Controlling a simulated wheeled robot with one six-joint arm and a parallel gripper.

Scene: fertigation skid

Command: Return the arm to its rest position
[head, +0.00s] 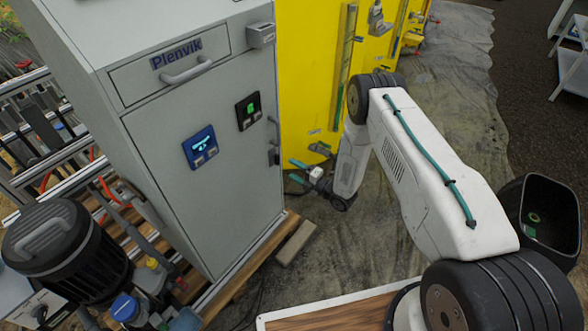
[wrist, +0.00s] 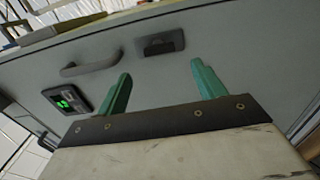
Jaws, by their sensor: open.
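My gripper (head: 297,172) is at the end of my bent white arm, low beside the right edge of the grey cabinet (head: 150,150) in the head view. Its two teal fingers are apart, with nothing between them. In the wrist view my gripper (wrist: 163,80) also shows open and empty, facing a grey cabinet face. That face carries a dark handle (wrist: 92,64), a dark latch plate (wrist: 160,44) and a panel with a green display (wrist: 68,100). I cannot tell from the wrist view how far the fingertips are from the face.
A yellow panel (head: 305,80) stands behind my arm. A black open bin (head: 548,220) is at the right. A black ribbed canister (head: 68,250) and bottles (head: 125,307) crowd the lower left. A small block (head: 296,243) lies by the cabinet's foot. Dark sheeting (head: 450,90) covers open floor.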

